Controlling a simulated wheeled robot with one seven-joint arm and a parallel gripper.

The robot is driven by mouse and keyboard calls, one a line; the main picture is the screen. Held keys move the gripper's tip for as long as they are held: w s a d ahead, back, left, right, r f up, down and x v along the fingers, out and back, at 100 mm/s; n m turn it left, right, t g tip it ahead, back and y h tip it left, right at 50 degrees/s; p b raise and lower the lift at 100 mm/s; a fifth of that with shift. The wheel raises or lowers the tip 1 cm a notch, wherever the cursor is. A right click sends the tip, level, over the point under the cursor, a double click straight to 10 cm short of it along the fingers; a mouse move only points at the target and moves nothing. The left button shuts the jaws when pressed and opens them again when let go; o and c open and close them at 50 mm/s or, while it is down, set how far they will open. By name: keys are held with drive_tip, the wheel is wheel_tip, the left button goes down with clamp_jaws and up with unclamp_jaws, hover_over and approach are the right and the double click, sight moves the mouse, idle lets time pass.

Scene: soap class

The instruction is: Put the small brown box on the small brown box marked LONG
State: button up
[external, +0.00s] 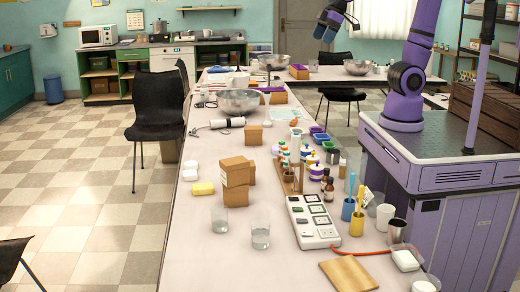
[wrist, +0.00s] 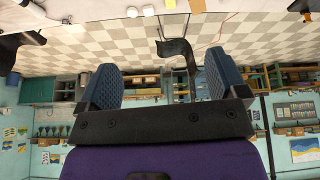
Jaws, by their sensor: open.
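Two small brown boxes are stacked on the long table in the external view. The upper box (external: 237,168) sits slightly turned on the lower box (external: 236,196) and carries a pale label on its left side. Another small brown box (external: 253,135) stands alone farther back. No lettering is legible, so I cannot tell which is marked LONG. My gripper (external: 329,27) is raised at the top of the external view, far from the boxes. In the wrist view its two ribbed fingers (wrist: 160,70) are wide apart with nothing between them.
A bottle rack (external: 290,178), a power strip (external: 313,222) and cups stand right of the stack. A metal bowl (external: 239,102) stands behind. The near left tabletop is clear.

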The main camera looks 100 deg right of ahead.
drive_tip(key=s+d+m, duration=0.1)
drive_tip(key=s+d, duration=0.2)
drive_tip(key=s, duration=1.3)
drive_tip(key=shift+s, duration=0.4)
